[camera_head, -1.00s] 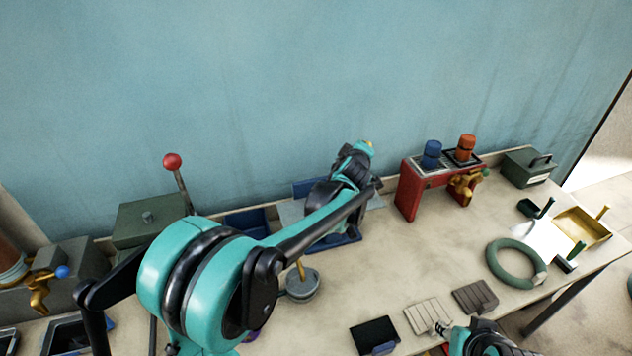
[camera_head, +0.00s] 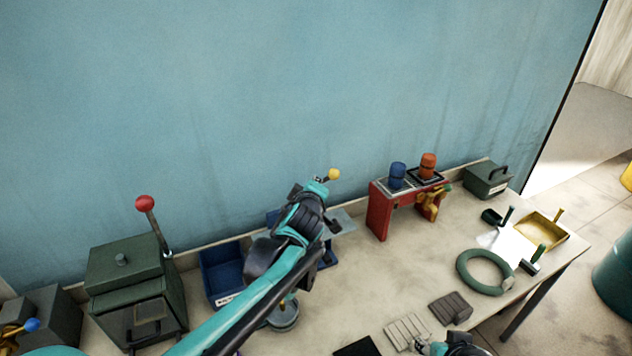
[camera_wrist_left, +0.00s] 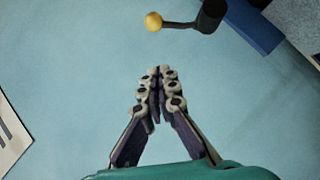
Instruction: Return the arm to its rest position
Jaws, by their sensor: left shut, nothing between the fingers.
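My left arm, teal and black, reaches up from the bottom left in the head view. My left gripper (camera_head: 322,181) is at its far end, above the back of the bench near the blue wall. In the left wrist view the left gripper (camera_wrist_left: 163,72) has its fingertips together with nothing between them. A yellow ball knob (camera_wrist_left: 153,21) on a dark lever is just beyond the fingertips, apart from them; it also shows in the head view (camera_head: 334,174). My right gripper (camera_head: 448,347) is partly cut off at the bottom edge.
A green box (camera_head: 122,257) and red-knobbed lever (camera_head: 145,203) stand left, beside a blue bin (camera_head: 222,272). A red stand (camera_head: 381,212) holds blue and orange caps. A green ring (camera_head: 462,275) lies right, near a yellow tray (camera_head: 565,235). The bench centre is fairly clear.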

